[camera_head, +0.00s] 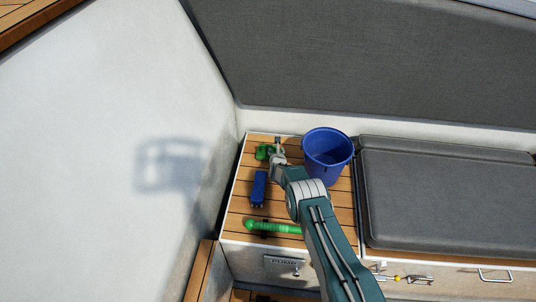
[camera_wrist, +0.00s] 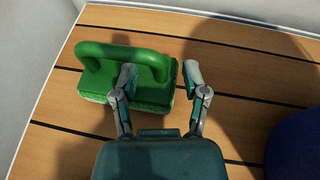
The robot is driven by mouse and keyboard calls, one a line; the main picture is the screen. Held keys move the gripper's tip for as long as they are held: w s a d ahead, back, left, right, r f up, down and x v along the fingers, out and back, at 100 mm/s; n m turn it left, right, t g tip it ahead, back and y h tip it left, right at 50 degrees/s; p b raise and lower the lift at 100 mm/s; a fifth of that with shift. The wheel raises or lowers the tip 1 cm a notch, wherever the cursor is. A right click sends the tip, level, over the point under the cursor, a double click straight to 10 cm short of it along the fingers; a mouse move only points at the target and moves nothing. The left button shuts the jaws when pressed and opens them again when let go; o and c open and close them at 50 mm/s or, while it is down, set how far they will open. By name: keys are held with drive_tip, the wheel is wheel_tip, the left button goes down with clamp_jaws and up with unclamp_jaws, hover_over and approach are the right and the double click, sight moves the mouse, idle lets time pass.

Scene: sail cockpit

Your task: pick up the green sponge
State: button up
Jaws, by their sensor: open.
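The green sponge (camera_wrist: 148,95) has a looped green handle and lies on the wooden slatted top, near its back left corner. It also shows in the head view (camera_head: 262,152), partly hidden by my gripper. My gripper (camera_wrist: 160,73) is open, with nothing held between its fingers. In the wrist view its left finger overlaps the sponge near the handle's right end, and its right finger is just beyond the sponge's right edge. I cannot tell whether either finger touches it. In the head view my gripper (camera_head: 277,153) is at the sponge's right side.
A blue bucket (camera_head: 328,165) stands close to the right of my gripper. A blue object (camera_head: 258,189) and a green rod-like object (camera_head: 272,227) lie on the slats (camera_head: 238,207) nearer the front. A white wall (camera_head: 90,130) bounds the left; a grey cushion (camera_head: 440,200) is at right.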

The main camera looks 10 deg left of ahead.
drive_tip(key=shift+w+f, duration=0.15)
drive_tip(key=shift+w, duration=0.2)
clamp_jaws()
